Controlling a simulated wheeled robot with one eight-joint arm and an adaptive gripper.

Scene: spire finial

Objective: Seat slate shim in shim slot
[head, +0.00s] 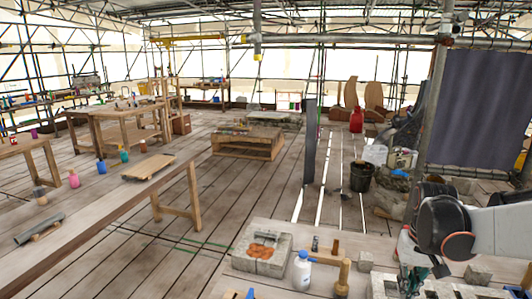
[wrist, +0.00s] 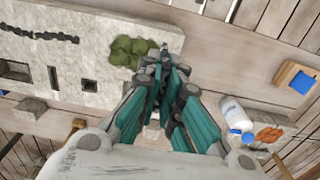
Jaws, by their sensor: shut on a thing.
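My gripper (wrist: 168,72), with teal fingers, is closed in the wrist view. A small dark grey piece (wrist: 164,46) shows at its fingertips, which fits the slate shim; most of it is hidden by the fingers. A pale stone block (wrist: 110,20) with several dark recesses lies to the left of and beneath the fingers. One narrow recess (wrist: 53,77) and one squarer recess (wrist: 89,86) are empty; I cannot tell which is the shim slot. The gripper is over the block's right end, beside a green mossy patch (wrist: 133,51). In the head view my gripper (head: 412,283) is low at the right.
A white bottle with a blue cap (head: 302,271), a mallet (head: 343,279) and a stone tray of orange lumps (head: 262,251) stand on the bench left of my arm. A scaffold pole (head: 432,110) rises behind my arm.

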